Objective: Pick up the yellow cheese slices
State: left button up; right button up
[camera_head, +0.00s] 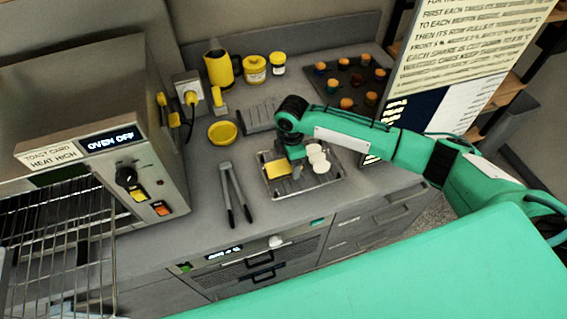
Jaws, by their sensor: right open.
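The yellow cheese slices (276,169) lie at the left side of a metal tray (288,193) on the grey counter. White round slices (321,166) lie at the tray's right side. My right gripper (296,168) points down over the tray, between the cheese and the white slices, close to the cheese's right edge. It is open. Its fingertips are small and partly hidden by its own body, and I cannot tell whether they touch the cheese. My left gripper is out of view.
Tongs (235,192) lie left of the tray, with a yellow bowl (222,132) behind them. A toaster oven (100,130) stands at the left. A kettle (219,66), yellow jars (255,69) and a dark tray (352,82) with several small jars stand at the back.

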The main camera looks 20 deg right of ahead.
jog(key=c, duration=1)
jog(key=shift+c, duration=0.2)
